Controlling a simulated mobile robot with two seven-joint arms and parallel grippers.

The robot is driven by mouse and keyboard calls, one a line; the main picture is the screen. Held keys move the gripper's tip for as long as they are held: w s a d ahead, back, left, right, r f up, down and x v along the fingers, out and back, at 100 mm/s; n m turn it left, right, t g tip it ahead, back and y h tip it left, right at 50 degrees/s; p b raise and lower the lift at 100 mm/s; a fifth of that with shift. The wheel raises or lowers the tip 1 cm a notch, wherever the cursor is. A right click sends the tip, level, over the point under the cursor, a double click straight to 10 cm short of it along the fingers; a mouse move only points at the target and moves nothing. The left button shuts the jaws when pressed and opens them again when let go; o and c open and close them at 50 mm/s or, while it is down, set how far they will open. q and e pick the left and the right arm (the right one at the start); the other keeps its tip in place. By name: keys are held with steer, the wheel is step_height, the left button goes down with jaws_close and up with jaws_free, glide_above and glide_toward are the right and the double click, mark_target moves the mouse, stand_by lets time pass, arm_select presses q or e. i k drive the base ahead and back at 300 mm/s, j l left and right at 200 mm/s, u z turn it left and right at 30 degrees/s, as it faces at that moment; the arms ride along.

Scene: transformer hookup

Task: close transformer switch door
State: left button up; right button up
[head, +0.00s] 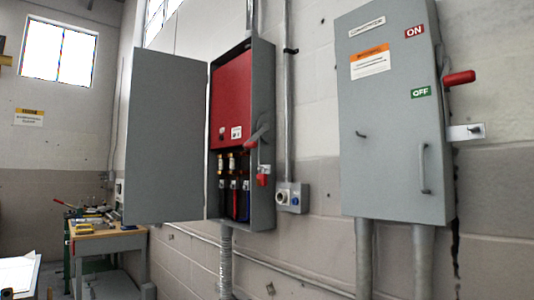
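A grey switch box (262,165) is mounted on the wall left of centre, and its door (165,135) stands wide open, swung out to the left. Inside are a red panel (230,100) and several fuses with dark wiring (232,188) below it. A lever with a red end (262,176) sits on the box's right side. Neither of my grippers can be made out in the head view.
A larger grey cabinet (390,125) with ON and OFF labels and a red handle (459,78) hangs shut on the right. A small outlet box (292,197) and conduit (289,100) lie between them. A cluttered workbench (105,240) stands at the back left. A white object at the bottom left is cut off.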

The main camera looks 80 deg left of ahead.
mark_target(165, 169)
steer(key=u, duration=2.65)
